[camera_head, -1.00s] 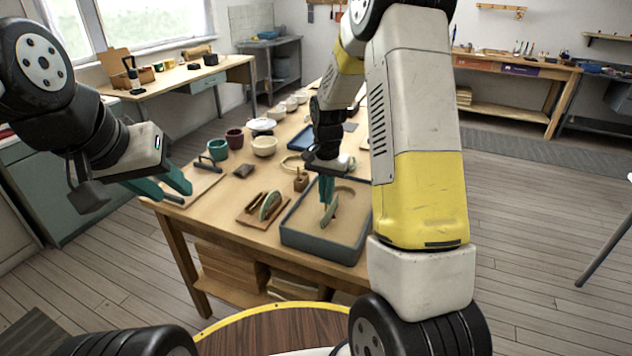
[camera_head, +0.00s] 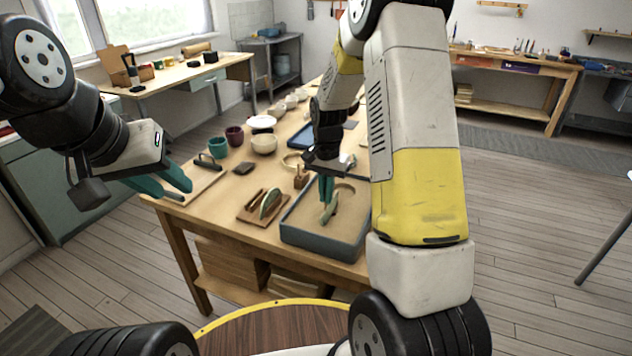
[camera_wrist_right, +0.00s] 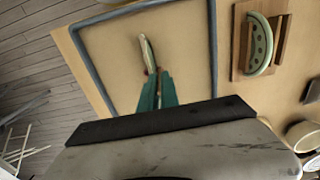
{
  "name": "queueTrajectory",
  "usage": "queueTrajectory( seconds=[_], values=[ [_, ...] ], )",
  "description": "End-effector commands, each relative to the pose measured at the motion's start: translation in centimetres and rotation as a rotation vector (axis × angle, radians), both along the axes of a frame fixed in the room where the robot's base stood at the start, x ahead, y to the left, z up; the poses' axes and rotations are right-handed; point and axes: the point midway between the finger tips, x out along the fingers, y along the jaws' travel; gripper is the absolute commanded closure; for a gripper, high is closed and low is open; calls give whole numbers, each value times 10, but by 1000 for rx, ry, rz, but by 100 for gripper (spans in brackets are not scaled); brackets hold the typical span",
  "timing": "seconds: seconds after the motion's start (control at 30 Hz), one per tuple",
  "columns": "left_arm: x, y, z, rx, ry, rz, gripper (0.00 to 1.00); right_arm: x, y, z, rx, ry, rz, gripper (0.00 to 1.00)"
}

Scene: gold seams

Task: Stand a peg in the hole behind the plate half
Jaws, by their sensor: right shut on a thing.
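My right gripper (camera_head: 327,200) is shut on a pale green plate half (camera_head: 329,212), over the sand of the blue-grey tray (camera_head: 318,250). In the right wrist view the plate half (camera_wrist_right: 147,55) shows nearly edge-on, beyond the teal fingertips (camera_wrist_right: 156,85). I cannot tell whether it touches the sand. Another plate half (camera_head: 270,203) stands in a wooden rack (camera_head: 250,213) left of the tray. A small wooden block (camera_head: 301,180), perhaps with pegs, stands behind the tray's left corner. Holes in the sand cannot be made out. My left gripper (camera_head: 174,190) is open and empty near the table's left edge.
A board with a dark-handled tool (camera_head: 206,162) lies near my left gripper. Cups and bowls (camera_head: 264,143) stand farther back on the table. My right arm hides the tray's right side. Bare tabletop (camera_head: 225,195) lies between the board and the rack.

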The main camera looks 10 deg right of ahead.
Motion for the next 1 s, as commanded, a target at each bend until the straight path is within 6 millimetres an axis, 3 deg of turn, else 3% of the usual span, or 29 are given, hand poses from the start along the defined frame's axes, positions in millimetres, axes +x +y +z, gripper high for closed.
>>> queueTrajectory(
  seconds=[0.03, 0.2, 0.5, 0.53, 0.63, 1.0],
  values=[
    [0, 0, 0, 0, 0, 0, 66, -1, 0, -1, -1, 3, 0, 100],
    [0, 0, 0, 0, 0, 0, 66, -1, 0, -1, -1, 4, 0, 69],
    [0, 0, 0, 0, 0, 0, 66, -3, -2, -2, -3, 8, -2, 69],
    [0, 0, 0, 0, 0, 0, 66, -3, -2, -2, -2, 9, -2, 77],
    [0, 0, 0, 0, 0, 0, 66, -3, -3, -3, -3, 9, -2, 64],
    [0, 0, 0, 0, 0, 0, 66, -4, -4, -3, -5, 13, -4, 65]
  ],
)
